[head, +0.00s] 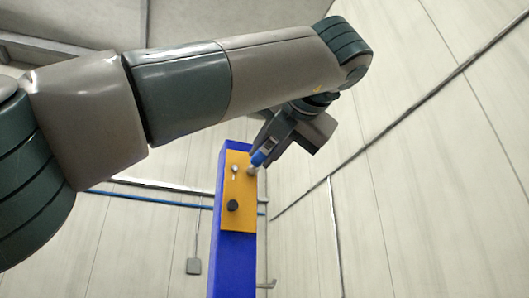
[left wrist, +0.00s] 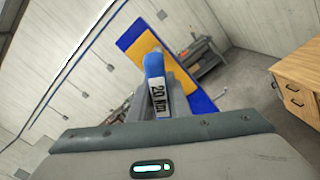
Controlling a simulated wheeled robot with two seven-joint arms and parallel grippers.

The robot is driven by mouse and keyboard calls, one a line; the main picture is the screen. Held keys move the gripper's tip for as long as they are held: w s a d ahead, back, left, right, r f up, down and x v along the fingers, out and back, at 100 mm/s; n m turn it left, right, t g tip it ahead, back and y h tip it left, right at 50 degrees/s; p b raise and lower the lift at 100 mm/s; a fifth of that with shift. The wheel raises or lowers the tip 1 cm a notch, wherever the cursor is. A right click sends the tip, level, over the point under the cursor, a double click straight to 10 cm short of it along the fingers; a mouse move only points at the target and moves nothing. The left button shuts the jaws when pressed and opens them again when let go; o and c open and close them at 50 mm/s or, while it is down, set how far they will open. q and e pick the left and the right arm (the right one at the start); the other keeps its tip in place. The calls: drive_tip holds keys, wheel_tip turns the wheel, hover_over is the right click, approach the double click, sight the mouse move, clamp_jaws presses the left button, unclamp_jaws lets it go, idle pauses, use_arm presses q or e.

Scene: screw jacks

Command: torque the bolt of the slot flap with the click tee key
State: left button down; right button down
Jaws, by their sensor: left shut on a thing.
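The click tee key (head: 262,156) has a blue body, and its label reads "20 Nm" in the left wrist view (left wrist: 156,78). My left gripper (head: 271,143) is shut on it, and its fingers also show in the left wrist view (left wrist: 150,106). The key slants down-left to the right edge of an orange plate (head: 240,190), which looks like the slot flap. A small grey round end (head: 251,171) shows at its tip; I cannot tell whether it is the key's socket or the bolt, or whether they touch. My right gripper is not in view.
The orange plate is on a blue post (head: 232,262) and bears a black knob (head: 232,206) and a small pale fitting (head: 235,170). My left arm crosses the top of the head view. A wooden drawer cabinet (left wrist: 297,82) stands at right in the left wrist view.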

sight(274, 143)
use_arm(q)
drive_tip(key=shift+s+d+f, duration=0.1)
drive_tip(key=shift+s, duration=0.05)
idle(0.5)
drive_tip(key=shift+s+d, duration=0.15)
drive_tip(key=shift+s, duration=0.35)
drive_tip(key=shift+s+d, duration=0.2)
drive_tip(key=shift+s, duration=0.45)
drive_tip(key=shift+b+v, duration=0.45)
drive_tip(key=shift+v, duration=1.4)
drive_tip(key=shift+w+d, duration=0.1)
